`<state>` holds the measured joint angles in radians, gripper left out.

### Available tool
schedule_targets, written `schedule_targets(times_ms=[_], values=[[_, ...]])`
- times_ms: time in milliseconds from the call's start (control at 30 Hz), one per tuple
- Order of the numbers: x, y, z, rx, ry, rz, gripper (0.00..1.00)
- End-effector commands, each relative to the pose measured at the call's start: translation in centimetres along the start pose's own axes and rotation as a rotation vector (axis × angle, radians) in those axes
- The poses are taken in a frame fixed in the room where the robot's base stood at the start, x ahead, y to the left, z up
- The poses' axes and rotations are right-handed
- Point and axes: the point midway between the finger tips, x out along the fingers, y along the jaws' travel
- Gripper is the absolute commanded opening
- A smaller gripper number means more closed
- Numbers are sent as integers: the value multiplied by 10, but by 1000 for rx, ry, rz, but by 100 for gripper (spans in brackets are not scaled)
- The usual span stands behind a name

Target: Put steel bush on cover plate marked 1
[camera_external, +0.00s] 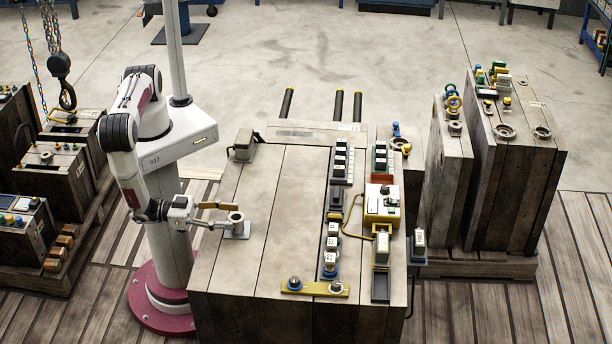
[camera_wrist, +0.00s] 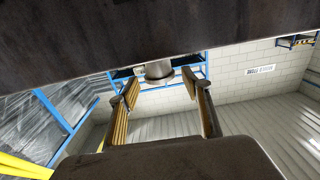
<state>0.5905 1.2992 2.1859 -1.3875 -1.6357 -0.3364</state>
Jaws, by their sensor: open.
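The steel bush (camera_external: 237,218), a short grey ring-topped cylinder, stands upright on a small pale plate (camera_external: 237,236) at the left of the wooden mould top. My gripper (camera_external: 229,215) is low over the mould top's left edge, open, with its fingers reaching toward the bush from the left. The wrist view is upside down; there the bush (camera_wrist: 160,72) shows beyond and between the open fingertips (camera_wrist: 161,86). I cannot tell whether either finger touches it. No mark 1 is readable, so I cannot tell which plate is the cover plate marked 1.
A row of labelled blocks (camera_external: 332,240) runs along the mould top's right side, beside a yellow box (camera_external: 381,205). A yellow bar with knobs (camera_external: 314,289) lies at the front. A grey block (camera_external: 245,144) is at the back left. The mould top's middle (camera_external: 287,205) is clear.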

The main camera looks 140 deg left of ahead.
Motion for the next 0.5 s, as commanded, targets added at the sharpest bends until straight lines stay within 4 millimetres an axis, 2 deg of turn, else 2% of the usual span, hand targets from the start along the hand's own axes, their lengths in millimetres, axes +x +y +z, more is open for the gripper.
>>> schedule_targets(times_ms=[500], values=[[-47,1,0,-1,-1,4,48]])
